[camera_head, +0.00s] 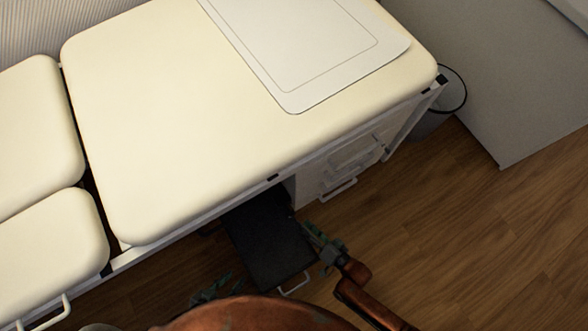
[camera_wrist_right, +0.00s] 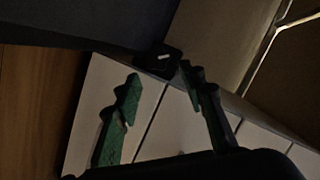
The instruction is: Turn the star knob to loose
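In the right wrist view, a small dark part with a short white mark (camera_wrist_right: 164,57) sits by the edge of pale panels. It may be the star knob, but its shape is too dark to be sure. My right gripper (camera_wrist_right: 160,74) is open, with its green fingers apart and nothing between them; the dark part shows beyond the fingertips. In the head view my right gripper (camera_head: 321,243) is low beside the couch, and no star knob can be made out. My left gripper (camera_head: 212,290) is at the bottom, partly hidden, and its opening is unclear.
A cream padded couch (camera_head: 180,110) with a white sheet (camera_head: 300,70) fills the upper left. A black flat step or tray (camera_head: 265,245) lies beside my right gripper. White drawers (camera_head: 345,165) and a bin (camera_head: 435,120) stand under the couch's right end. Wooden floor (camera_head: 480,230) is clear at right.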

